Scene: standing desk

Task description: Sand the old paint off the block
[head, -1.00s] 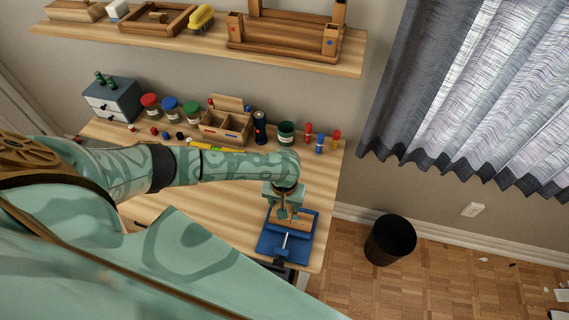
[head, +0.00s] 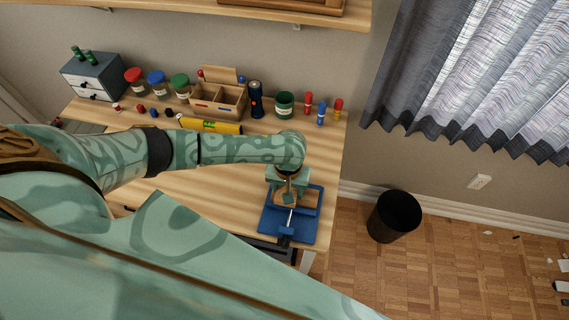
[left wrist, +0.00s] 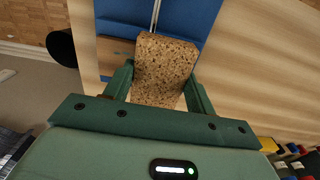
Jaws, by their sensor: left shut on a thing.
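My left gripper (head: 288,194) is over the blue vise (head: 303,235) at the desk's right front. In the left wrist view its two green fingers (left wrist: 160,80) are shut on a speckled brown, cork-like sanding block (left wrist: 166,58). The wooden block (head: 311,199) sits in the vise. It also shows in the left wrist view (left wrist: 116,47), partly behind the sanding block. I cannot tell whether the two touch, or how much paint the wooden block has. My right gripper is not in view.
A yellow roll (head: 214,126) lies behind my forearm. Along the back stand several lidded jars, an organizer (head: 220,100), a dark flashlight (head: 256,98), a green can (head: 285,105) and small bottles. A black bin (head: 394,216) stands on the floor to the right.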

